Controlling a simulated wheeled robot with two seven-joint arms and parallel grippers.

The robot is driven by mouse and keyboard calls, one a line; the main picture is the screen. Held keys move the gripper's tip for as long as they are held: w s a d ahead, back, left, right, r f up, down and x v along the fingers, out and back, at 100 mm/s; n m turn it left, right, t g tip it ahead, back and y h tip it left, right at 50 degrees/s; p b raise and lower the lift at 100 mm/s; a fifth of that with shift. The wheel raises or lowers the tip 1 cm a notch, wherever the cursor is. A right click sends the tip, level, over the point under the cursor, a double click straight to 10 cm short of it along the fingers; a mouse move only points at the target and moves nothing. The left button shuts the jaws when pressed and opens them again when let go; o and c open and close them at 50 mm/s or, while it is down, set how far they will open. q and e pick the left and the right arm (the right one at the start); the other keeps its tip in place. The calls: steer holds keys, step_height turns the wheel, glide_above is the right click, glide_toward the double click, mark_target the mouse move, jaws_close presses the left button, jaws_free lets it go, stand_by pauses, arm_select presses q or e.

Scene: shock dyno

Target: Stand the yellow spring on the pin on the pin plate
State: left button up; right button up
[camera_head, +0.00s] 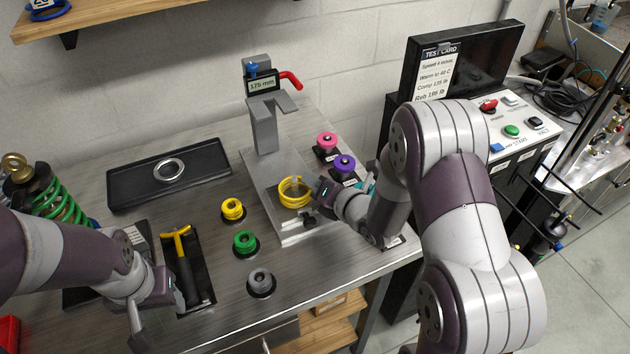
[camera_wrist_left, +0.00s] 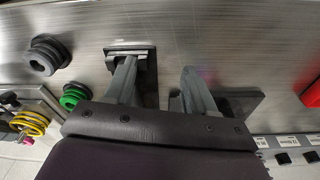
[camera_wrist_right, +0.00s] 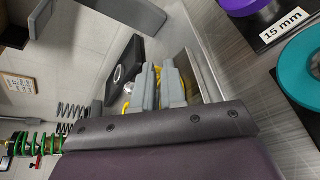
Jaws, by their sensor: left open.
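The yellow spring (camera_head: 296,193) is an upright ring of coils at the front of the grey metal plate (camera_head: 270,172) under the height gauge. It also shows at the left edge of the left wrist view (camera_wrist_left: 30,122). My right gripper (camera_head: 312,197) is at the spring's right side. In the right wrist view its fingers (camera_wrist_right: 160,85) are close together, with yellow coil between and beside them. No pin shows; the spring and gripper cover that area, so I cannot tell whether the spring sits around one. My left gripper (camera_head: 162,305) is open and empty over the table's front left (camera_wrist_left: 160,80).
Yellow (camera_head: 232,208), green (camera_head: 245,242) and grey (camera_head: 261,282) pucks stand left of the plate. Pink (camera_head: 326,142) and purple (camera_head: 344,163) ones stand right. A yellow-handled tool (camera_head: 182,255) lies by my left gripper. A black tray (camera_head: 205,185) holds a ring.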

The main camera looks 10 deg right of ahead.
steer(key=o, duration=0.3)
arm_select(q)
steer(key=shift+f+b, duration=0.55)
arm_select(e)
steer(key=v, duration=1.2)
steer(key=shift+s, duration=0.35)
steer(key=shift+r, duration=0.1)
